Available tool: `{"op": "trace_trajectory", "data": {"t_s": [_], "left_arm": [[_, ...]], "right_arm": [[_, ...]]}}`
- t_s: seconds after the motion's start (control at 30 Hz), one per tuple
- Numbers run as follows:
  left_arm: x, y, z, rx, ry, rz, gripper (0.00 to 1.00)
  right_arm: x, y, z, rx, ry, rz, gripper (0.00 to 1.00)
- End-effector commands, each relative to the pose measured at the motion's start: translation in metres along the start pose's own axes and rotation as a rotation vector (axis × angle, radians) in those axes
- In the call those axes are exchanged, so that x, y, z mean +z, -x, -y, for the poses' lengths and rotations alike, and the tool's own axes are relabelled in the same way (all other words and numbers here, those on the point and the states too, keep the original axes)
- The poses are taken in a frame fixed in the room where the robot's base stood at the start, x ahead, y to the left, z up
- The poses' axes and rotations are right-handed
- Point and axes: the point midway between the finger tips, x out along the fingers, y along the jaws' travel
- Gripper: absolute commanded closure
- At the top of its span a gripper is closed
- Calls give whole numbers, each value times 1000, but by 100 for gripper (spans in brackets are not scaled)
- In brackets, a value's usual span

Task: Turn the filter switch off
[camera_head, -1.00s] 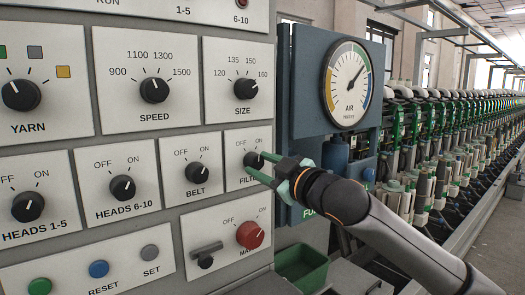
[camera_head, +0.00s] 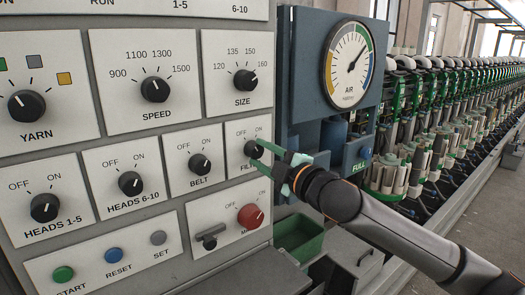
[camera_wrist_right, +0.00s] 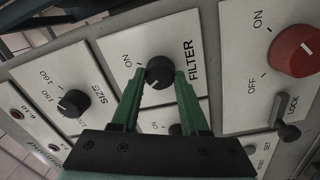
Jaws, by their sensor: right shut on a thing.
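The filter switch (camera_head: 251,149) is a black round knob on a white plate at the right end of the lower knob row. OFF and ON are printed above it. My right gripper (camera_head: 262,153) reaches it from the right, with its green fingers at the knob. In the right wrist view, the filter switch (camera_wrist_right: 159,73) sits between the two fingertips of the right gripper (camera_wrist_right: 159,76), which is shut on it. The fingers hide part of the plate and its lettering. I cannot clearly tell which way the knob's mark points. My left gripper is not in view.
The belt knob (camera_head: 199,165) is just left of the filter plate. Below are the red main knob (camera_head: 251,216) and a small lock lever (camera_head: 209,241). A blue box with an air gauge (camera_head: 349,65) stands close on the right, above a green bin (camera_head: 299,237).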

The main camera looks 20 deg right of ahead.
Motion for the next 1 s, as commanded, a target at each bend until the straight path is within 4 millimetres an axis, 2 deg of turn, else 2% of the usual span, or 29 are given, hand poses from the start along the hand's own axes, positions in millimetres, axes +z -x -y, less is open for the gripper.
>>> {"op": "trace_trajectory", "data": {"t_s": [0.4,0.43,0.67,1.0], "left_arm": [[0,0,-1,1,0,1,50],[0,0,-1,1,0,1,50],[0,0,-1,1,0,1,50],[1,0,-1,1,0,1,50]], "right_arm": [[1,0,0,1,11,1,100],[1,0,0,1,10,1,52],[0,0,0,0,8,1,26],[1,4,0,0,7,1,25]]}}
